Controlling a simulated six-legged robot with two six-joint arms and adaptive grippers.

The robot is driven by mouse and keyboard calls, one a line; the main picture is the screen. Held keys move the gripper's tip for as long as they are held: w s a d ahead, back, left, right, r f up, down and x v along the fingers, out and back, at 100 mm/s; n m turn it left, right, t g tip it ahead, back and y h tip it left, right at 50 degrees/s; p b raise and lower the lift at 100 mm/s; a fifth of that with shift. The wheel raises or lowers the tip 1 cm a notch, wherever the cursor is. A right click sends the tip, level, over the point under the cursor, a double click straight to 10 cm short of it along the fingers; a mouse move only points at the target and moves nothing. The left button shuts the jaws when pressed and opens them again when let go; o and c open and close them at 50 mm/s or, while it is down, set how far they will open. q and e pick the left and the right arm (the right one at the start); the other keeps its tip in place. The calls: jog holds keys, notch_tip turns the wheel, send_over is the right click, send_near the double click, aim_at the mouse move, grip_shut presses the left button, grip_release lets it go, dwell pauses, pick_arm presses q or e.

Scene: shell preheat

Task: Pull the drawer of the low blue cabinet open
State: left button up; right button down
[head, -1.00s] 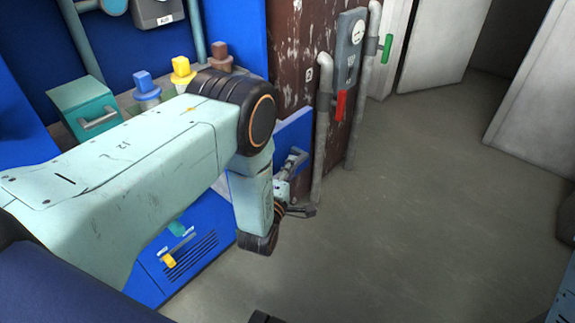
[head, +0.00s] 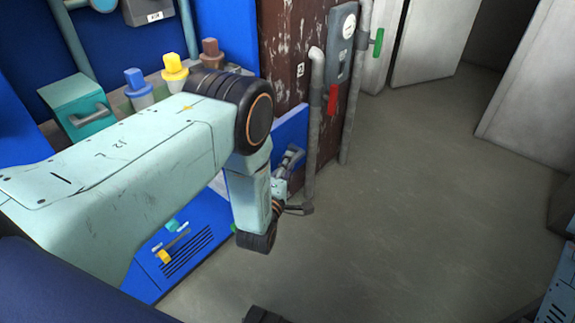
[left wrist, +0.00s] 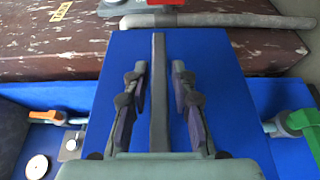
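The low blue cabinet (head: 207,225) stands at the lower left in the head view, partly hidden behind my left arm. A blue panel (head: 292,128) shows behind my left gripper (head: 293,182). In the left wrist view, a long grey bar (left wrist: 159,95) runs over a blue panel (left wrist: 225,100); it looks like a handle. My left gripper (left wrist: 159,72) is open, with one finger on each side of the bar and a small gap on both sides. I cannot tell how far out the drawer stands.
A worn brown panel (head: 283,60) with grey pipes (head: 312,130), a gauge box (head: 341,45) and a red lever (head: 331,100) stands beside the cabinet. A teal box (head: 75,100) and several coloured valves sit above.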

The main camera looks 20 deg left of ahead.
pick_arm(q)
jog(key=shift+o, duration=0.8)
jog(key=s, duration=1.2)
jog(key=shift+d, duration=0.4)
